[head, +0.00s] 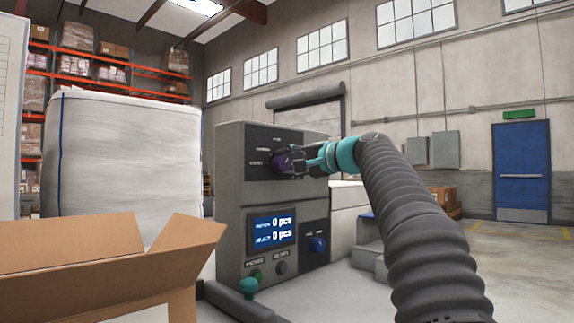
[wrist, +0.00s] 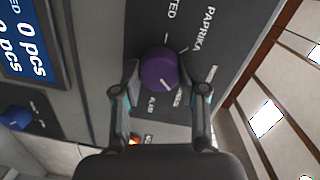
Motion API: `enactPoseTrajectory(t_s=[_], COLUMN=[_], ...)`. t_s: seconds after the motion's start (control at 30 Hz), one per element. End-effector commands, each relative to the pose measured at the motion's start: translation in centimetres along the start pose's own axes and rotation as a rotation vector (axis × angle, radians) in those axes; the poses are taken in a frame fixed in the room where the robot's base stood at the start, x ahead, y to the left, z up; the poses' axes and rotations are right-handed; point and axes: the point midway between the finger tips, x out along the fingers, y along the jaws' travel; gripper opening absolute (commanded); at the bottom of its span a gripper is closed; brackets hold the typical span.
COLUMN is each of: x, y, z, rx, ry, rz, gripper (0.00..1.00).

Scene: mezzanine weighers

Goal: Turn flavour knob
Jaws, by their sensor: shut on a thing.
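The flavour knob is a round purple knob (wrist: 159,70) with a pale pointer line, set on a dark label panel of the grey machine (head: 232,200). In the head view the knob (head: 281,163) is partly covered by my gripper (head: 290,163). In the wrist view my gripper (wrist: 160,78) has one finger on each side of the knob and is shut on it. "PAPRIKA" and part of another label ending in "TED" show beside the knob. Other labels are partly hidden by the fingers or too small to read.
An open cardboard box (head: 90,245) stands at the front left. A large white sack (head: 120,160) stands behind it. Open floor lies right.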

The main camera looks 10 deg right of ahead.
Motion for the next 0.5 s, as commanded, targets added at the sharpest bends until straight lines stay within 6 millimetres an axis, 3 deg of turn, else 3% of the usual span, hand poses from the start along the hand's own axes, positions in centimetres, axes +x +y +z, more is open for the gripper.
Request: enactPoseTrajectory(t_s=[0.5], x=[0.06], y=[0.02], z=[0.13], rx=[-0.469], ry=[0.022], rz=[0.033], gripper=[0.07])
